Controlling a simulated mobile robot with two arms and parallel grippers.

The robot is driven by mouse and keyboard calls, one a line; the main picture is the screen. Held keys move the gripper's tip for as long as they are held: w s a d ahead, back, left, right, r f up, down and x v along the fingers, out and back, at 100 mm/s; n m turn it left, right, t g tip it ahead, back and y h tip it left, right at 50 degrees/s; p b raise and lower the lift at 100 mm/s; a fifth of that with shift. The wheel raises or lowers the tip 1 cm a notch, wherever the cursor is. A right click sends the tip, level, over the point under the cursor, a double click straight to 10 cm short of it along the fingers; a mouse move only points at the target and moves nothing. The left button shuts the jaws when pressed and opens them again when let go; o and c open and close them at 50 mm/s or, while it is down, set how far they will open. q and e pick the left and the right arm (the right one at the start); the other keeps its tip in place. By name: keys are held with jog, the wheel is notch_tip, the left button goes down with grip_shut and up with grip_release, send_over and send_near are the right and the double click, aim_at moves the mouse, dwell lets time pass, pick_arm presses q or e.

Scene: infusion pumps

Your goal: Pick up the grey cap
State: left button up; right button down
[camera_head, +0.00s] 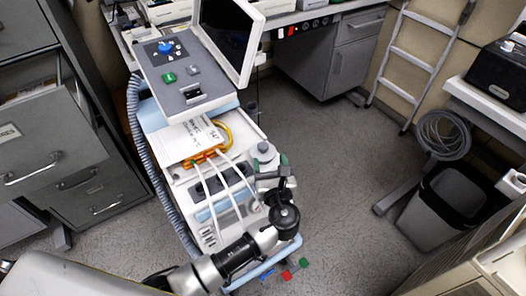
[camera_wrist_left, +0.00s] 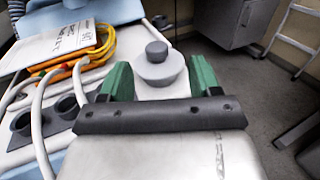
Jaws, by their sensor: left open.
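The grey cap (camera_head: 264,149) is a round, stepped knob with a narrower top, on the right edge of the white medical cart. It also shows upright in the left wrist view (camera_wrist_left: 158,65), centred beyond my gripper. My left gripper (camera_head: 270,168) is open, with green fingers. In the wrist view the fingers (camera_wrist_left: 161,80) stand to the left and right of the cap's base. I see no finger touching the cap. The gripper body hides the nearer part of the cart. My right gripper is not in view.
White tubes (camera_head: 230,172) and an orange cable (camera_head: 205,157) lie left of the cap, beside a printed sheet (camera_head: 192,138). A monitor (camera_head: 230,35) stands at the cart's back. Open floor (camera_head: 335,170) lies right; grey cabinets (camera_head: 60,140) stand left.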

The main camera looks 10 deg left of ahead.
aim_at(264, 149)
pick_arm(q)
jog(key=x, duration=0.5)
jog(key=shift+w+a+f, duration=0.2)
jog(key=shift+a+f, duration=0.05)
jog(key=shift+a, duration=0.15)
jog(key=shift+c, duration=0.3)
jog(key=c, duration=0.9)
